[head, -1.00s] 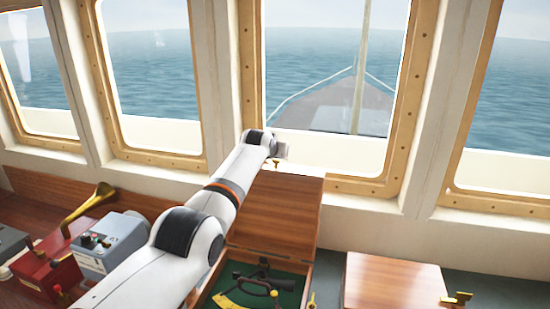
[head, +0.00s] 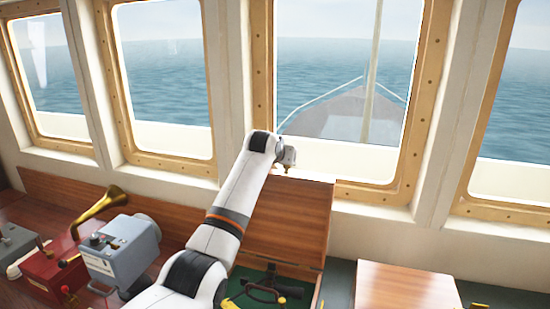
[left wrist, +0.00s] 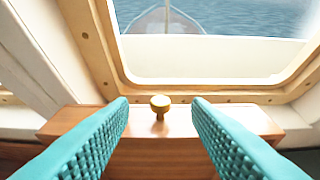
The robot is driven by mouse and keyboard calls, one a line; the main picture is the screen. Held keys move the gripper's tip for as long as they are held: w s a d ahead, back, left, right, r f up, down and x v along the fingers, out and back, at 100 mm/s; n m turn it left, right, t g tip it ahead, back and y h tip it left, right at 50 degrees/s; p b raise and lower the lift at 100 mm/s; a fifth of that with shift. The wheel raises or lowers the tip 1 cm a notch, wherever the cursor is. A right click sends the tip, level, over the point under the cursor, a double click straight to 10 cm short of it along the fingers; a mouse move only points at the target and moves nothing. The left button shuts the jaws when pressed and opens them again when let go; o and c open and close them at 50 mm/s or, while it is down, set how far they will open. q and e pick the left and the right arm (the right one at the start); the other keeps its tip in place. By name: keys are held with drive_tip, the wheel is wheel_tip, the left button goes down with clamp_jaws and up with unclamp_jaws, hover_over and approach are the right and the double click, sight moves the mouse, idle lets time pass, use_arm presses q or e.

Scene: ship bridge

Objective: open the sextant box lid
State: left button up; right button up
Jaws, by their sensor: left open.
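The sextant box lid (head: 298,222) is a brown wooden panel standing raised at the back of its box, leaving the box open. The green-lined inside (head: 300,296) shows, with a dark and yellow sextant (head: 262,290) in it, partly cut off by the frame. My left gripper (head: 287,160) is at the top edge of the lid, past my arm, which hides the lid's left side. In the left wrist view its teal fingers (left wrist: 160,112) are open, and a brass knob (left wrist: 160,104) on the lid shows between them, apart from both. My right gripper is not in view.
A second wooden box (head: 405,285) stands to the right. A grey-blue device (head: 122,250), a red device (head: 55,275) and a brass horn-like lever (head: 98,208) stand on the left. Framed windows (head: 345,80) rise close behind the lid.

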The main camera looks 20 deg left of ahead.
use_arm(q)
drive_tip(key=b+v, duration=0.3)
drive_tip(key=v, duration=0.5)
